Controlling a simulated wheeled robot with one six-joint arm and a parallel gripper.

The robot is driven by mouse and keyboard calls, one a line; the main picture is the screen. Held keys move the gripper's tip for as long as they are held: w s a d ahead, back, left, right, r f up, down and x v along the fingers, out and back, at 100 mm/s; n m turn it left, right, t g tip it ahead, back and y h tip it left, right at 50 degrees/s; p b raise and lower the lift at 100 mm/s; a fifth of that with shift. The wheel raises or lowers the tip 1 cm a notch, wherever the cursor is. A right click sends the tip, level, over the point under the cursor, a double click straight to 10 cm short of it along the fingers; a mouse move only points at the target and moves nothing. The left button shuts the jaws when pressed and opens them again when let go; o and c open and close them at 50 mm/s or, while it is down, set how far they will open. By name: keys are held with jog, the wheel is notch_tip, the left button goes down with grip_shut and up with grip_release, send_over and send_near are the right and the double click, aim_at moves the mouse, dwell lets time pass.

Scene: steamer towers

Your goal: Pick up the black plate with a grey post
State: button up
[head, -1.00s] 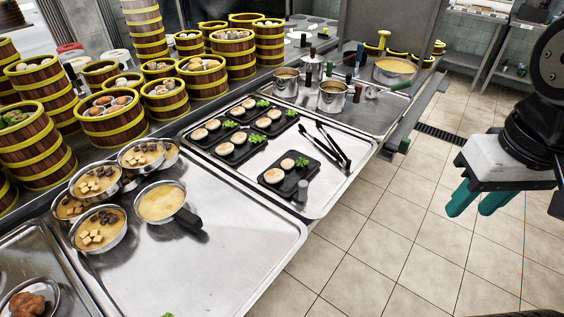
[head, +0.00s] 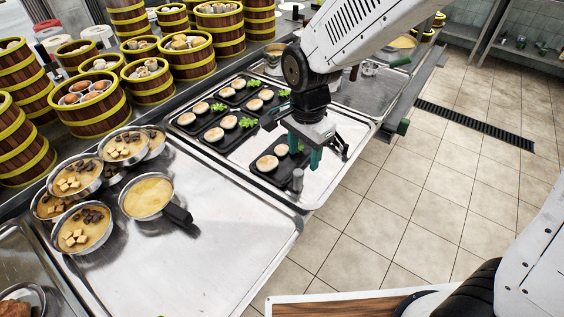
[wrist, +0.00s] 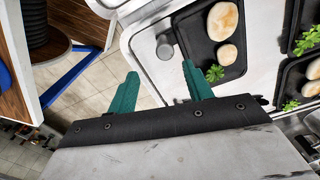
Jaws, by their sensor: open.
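The black plate (head: 283,171) with a grey post (head: 298,180) lies on the metal tray, carrying two pale buns and a green garnish. In the wrist view the plate (wrist: 196,42) is at top centre, with its post (wrist: 165,47) at its left edge. My gripper (head: 304,153) is over the plate's right end in the head view, fingers pointing down, open and empty. In the wrist view the post shows beyond and roughly between the tips of my gripper (wrist: 159,72). Contact is not visible; the gripper hides part of the plate's right end.
Several other black plates (head: 237,118) with buns are just behind on the same tray (head: 185,131). Metal pots (head: 147,196) and steamer baskets (head: 98,104) stand to the left. The front metal surface (head: 190,262) is mostly clear.

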aim_at(298, 171)
jog(key=f, duration=0.9)
jog(key=shift+w+a, duration=0.3)
jog(key=shift+a, duration=0.05)
jog(key=shift+r, duration=0.1)
grip_shut()
